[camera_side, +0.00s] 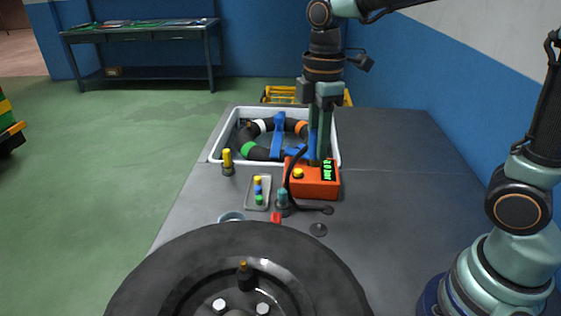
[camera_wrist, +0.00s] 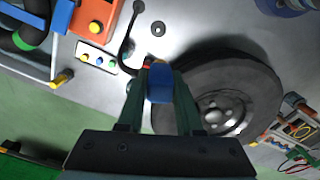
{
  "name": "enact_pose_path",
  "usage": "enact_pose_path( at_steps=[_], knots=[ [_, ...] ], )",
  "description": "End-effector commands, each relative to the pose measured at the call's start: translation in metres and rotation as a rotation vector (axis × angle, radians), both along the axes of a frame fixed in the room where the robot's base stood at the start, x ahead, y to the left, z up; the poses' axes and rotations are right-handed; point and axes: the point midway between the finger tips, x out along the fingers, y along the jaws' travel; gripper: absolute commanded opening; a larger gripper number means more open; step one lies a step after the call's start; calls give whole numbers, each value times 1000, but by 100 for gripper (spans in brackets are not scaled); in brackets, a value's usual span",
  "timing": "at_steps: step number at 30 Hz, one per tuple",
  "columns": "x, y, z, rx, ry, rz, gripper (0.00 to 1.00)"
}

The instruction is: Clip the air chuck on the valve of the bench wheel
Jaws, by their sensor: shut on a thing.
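The bench wheel (camera_side: 190,261), a black tyre on a grey hub, lies flat at the front of the bench. It also shows in the wrist view (camera_wrist: 255,85). Its valve (camera_side: 244,276), dark with a brass tip, stands upright; I cannot make it out in the wrist view.
The orange gauge box (camera_side: 297,185) shows a green reading. A small tray (camera_side: 249,203) holds coloured caps. A yellow-topped post (camera_side: 227,161) and teal-topped stand (camera_side: 282,197) are nearby. A white crate (camera_side: 214,150) holds a tube at the back. The bench's right side is clear.

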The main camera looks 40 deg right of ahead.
Motion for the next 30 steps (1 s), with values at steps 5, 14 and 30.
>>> enact_pose_path(
  at_steps=[5,14,30],
  knots=[
    [-2,71,-2,-1,1,135,0],
    [-32,177,-6,-1,0,327,0],
    [-48,209,-25,-1,2,385,0]
  ],
)
